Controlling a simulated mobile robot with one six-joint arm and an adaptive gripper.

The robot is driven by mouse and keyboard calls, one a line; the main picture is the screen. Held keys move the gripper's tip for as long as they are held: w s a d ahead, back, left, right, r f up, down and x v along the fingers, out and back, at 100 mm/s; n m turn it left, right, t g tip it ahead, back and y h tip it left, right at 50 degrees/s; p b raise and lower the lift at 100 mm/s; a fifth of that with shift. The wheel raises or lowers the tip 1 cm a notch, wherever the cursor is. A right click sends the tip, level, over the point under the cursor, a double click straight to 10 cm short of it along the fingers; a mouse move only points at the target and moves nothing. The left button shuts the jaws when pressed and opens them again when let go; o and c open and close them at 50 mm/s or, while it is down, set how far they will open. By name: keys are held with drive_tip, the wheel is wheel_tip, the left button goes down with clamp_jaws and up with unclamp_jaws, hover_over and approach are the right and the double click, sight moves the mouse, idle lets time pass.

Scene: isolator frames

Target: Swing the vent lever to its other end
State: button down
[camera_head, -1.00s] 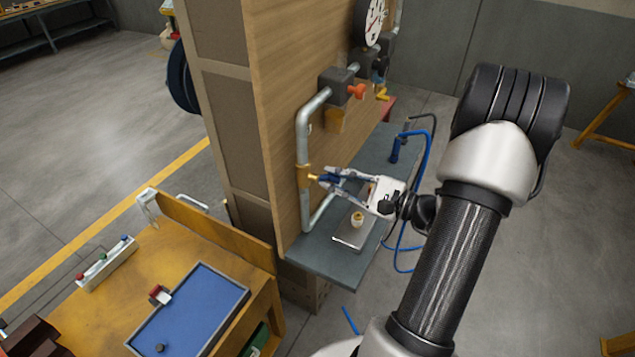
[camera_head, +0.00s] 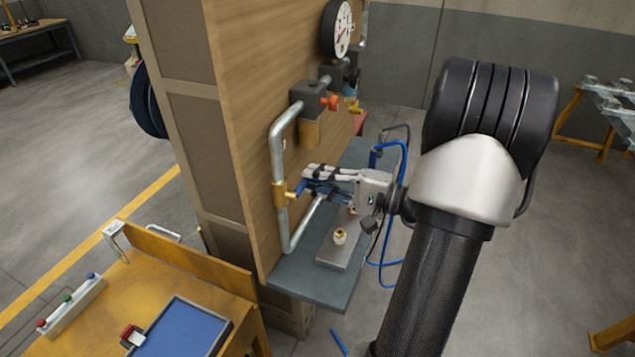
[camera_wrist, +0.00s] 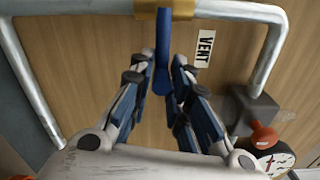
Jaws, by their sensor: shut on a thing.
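The vent lever (camera_head: 300,187) is a short blue handle on a brass valve (camera_head: 283,195) set in the grey pipe on the wooden panel. In the wrist view the lever (camera_wrist: 163,45) runs down from the brass valve body (camera_wrist: 165,10) at the top middle, and its rounded end lies between my fingers. My gripper (camera_head: 308,179) reaches in from the right and is shut on the lever. In the wrist view my gripper's fingertips (camera_wrist: 164,62) lie on both sides of the lever. In the head view the fingers partly hide it.
A "VENT" label (camera_wrist: 204,50) is on the panel beside the lever. A regulator block with an orange knob (camera_head: 331,102) and a gauge (camera_head: 337,28) sit above. A grey shelf (camera_head: 300,283) with a metal plate lies below. Blue hoses (camera_head: 401,160) hang behind my gripper.

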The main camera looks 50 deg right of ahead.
drive_tip(key=shift+r, duration=0.3)
drive_tip(key=c, duration=1.8)
unclamp_jaws()
drive_tip(key=shift+o, duration=1.2)
drive_tip(key=shift+f, duration=0.15)
drive_tip(key=shift+s, duration=0.15)
drive_tip(key=v, duration=1.1)
drive_tip(key=shift+s+d, duration=0.15)
drive_tip(key=shift+s, duration=0.25)
